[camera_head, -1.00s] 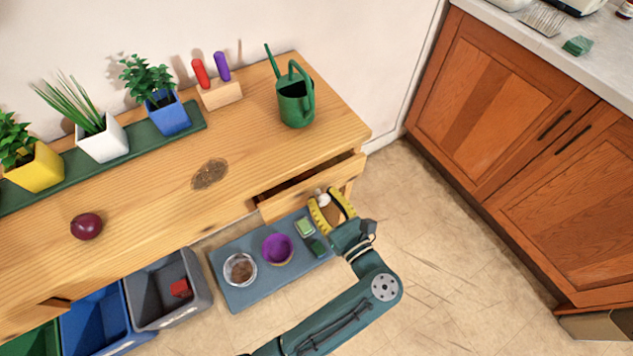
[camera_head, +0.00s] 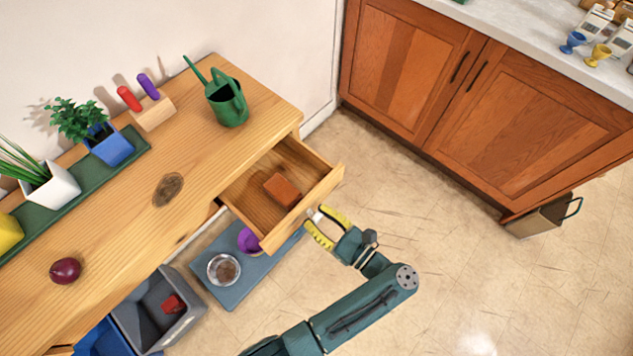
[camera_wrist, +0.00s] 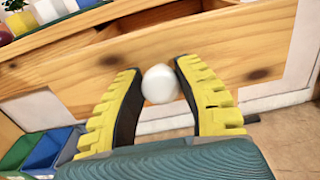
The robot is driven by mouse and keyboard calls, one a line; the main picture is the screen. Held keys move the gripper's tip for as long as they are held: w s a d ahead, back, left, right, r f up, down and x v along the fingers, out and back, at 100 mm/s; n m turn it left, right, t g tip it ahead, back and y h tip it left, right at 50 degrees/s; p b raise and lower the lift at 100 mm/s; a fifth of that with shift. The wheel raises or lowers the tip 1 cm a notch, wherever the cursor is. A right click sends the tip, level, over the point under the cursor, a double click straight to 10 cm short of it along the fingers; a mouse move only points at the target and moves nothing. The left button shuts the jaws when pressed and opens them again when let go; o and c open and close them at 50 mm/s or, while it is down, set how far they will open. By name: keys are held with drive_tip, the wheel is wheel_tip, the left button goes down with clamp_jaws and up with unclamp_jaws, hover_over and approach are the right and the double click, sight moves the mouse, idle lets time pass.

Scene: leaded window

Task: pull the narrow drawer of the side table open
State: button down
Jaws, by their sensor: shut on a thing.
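The narrow drawer (camera_head: 258,205) of the wooden side table (camera_head: 215,140) stands well out from the table, and its inside shows. A reddish-brown block (camera_head: 282,190) lies in it. My gripper (camera_head: 319,222) is at the drawer's front, with its yellow ribbed fingers on either side of the white round knob. In the wrist view my gripper (camera_wrist: 160,88) is closed on the white knob (camera_wrist: 160,84), in front of the wooden drawer front (camera_wrist: 120,62).
A green watering can (camera_head: 227,102), potted plants (camera_head: 84,130) and a dark red round fruit (camera_head: 65,270) are on the tabletop. Below are a blue-grey tray (camera_head: 235,288) with bowls and several bins (camera_head: 150,318). Floor is free between the drawer and the wooden cabinets (camera_head: 480,110).

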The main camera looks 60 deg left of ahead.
drive_tip(key=c, duration=0.7)
unclamp_jaws()
drive_tip(key=shift+o, duration=0.2)
wheel_tip(320, 180, up, 10)
